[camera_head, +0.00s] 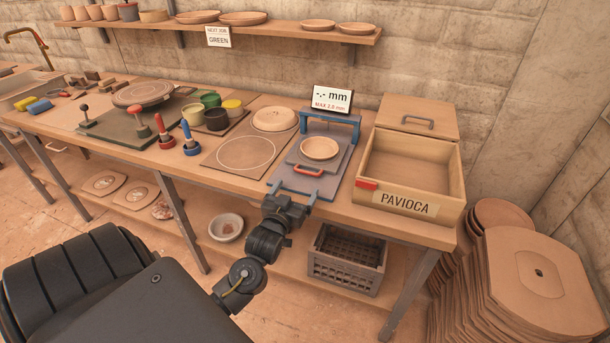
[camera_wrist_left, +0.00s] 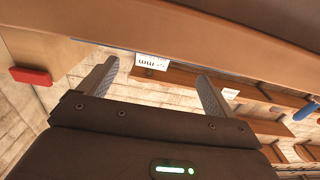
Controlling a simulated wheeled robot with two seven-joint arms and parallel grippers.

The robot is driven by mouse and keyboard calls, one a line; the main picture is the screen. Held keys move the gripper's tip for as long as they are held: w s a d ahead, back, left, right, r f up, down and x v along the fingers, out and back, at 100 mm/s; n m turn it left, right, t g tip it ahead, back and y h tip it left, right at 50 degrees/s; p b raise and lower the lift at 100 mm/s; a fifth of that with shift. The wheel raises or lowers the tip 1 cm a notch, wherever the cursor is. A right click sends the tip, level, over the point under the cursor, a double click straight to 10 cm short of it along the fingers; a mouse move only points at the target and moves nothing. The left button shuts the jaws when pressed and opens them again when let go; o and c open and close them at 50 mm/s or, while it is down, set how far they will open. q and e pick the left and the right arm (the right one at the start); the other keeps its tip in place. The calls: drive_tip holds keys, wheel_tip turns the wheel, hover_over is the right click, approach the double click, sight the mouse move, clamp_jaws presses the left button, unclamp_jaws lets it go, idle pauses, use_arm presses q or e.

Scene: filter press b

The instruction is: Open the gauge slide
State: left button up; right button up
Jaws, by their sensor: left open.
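The gauge slide (camera_head: 326,181) is a grey-blue plate on the bench with a red-orange handle (camera_head: 308,171) toward the front. A round clay piece (camera_head: 319,148) sits on the gauge behind the handle. A blue frame (camera_head: 336,118) stands at its back, under a display (camera_head: 332,100) reading "-.- mm, MAX 2.0 mm". My left gripper (camera_head: 299,203) is at the bench's front edge, just in front of the gauge, apart from the handle. In the left wrist view its fingers (camera_wrist_left: 158,80) are open and empty, with the display (camera_wrist_left: 152,62) showing between them.
A wooden box marked PAVIOCA (camera_head: 408,202) stands right of the gauge, its red tab near the gauge side. A board with a white ring (camera_head: 245,153) and a clay disc (camera_head: 275,118) lie left. A grey crate (camera_head: 345,266) sits below the bench. The bench edge (camera_wrist_left: 150,40) crosses the wrist view.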

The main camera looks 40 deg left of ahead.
sight(306, 174)
use_arm(q)
drive_tip(key=x, duration=0.7)
drive_tip(key=shift+w+f+p, duration=0.1)
drive_tip(key=shift+w+p, duration=0.25)
use_arm(e)
drive_tip(key=shift+s+r, duration=0.1)
drive_tip(key=shift+r, duration=0.3)
use_arm(q)
drive_tip(key=shift+c, duration=0.3)
